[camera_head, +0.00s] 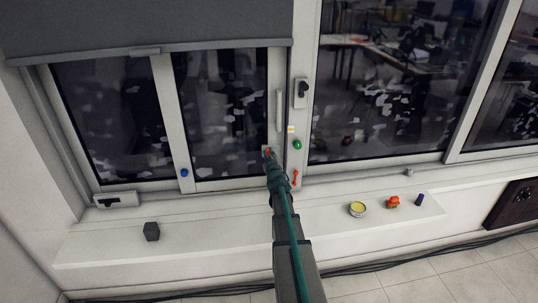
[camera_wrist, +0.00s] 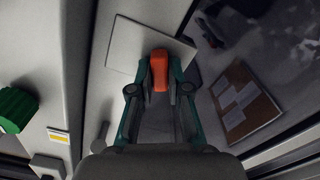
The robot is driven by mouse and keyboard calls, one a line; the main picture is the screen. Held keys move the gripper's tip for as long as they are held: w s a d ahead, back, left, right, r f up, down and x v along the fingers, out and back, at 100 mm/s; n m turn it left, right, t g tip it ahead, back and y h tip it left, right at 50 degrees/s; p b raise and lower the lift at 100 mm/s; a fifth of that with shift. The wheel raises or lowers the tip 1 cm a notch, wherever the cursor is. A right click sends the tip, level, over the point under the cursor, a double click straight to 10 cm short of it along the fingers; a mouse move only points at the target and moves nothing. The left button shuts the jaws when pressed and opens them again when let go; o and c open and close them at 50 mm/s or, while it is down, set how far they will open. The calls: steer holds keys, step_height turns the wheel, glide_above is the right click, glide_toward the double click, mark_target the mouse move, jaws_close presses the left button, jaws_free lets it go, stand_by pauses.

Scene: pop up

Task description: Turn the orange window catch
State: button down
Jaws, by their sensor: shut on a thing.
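The orange window catch (camera_wrist: 159,66) is between my gripper's fingertips (camera_wrist: 160,84) in the wrist view. It stands on a pale square plate (camera_wrist: 125,45) on the window frame. My gripper is shut on it, with a finger on each side. In the head view my gripper (camera_head: 271,160) reaches the lower right of the left window's frame, and only a small red-orange bit of the catch (camera_head: 268,152) shows. The lower part of the catch is hidden between the fingers.
A green knob (camera_head: 297,145) and an orange-red handle (camera_head: 295,178) are on the post to the right. A blue knob (camera_head: 184,173) is on the left sash. The sill holds a dark cube (camera_head: 152,231), a yellow-topped tin (camera_head: 357,209), an orange object (camera_head: 393,202) and a purple cylinder (camera_head: 419,200).

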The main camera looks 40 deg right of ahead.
steer(key=shift+m+p, duration=1.1)
steer(key=shift+m, duration=1.4)
steer(key=c, duration=1.1)
jaws_free()
steer(key=v, duration=1.2)
steer(key=shift+r, duration=0.1)
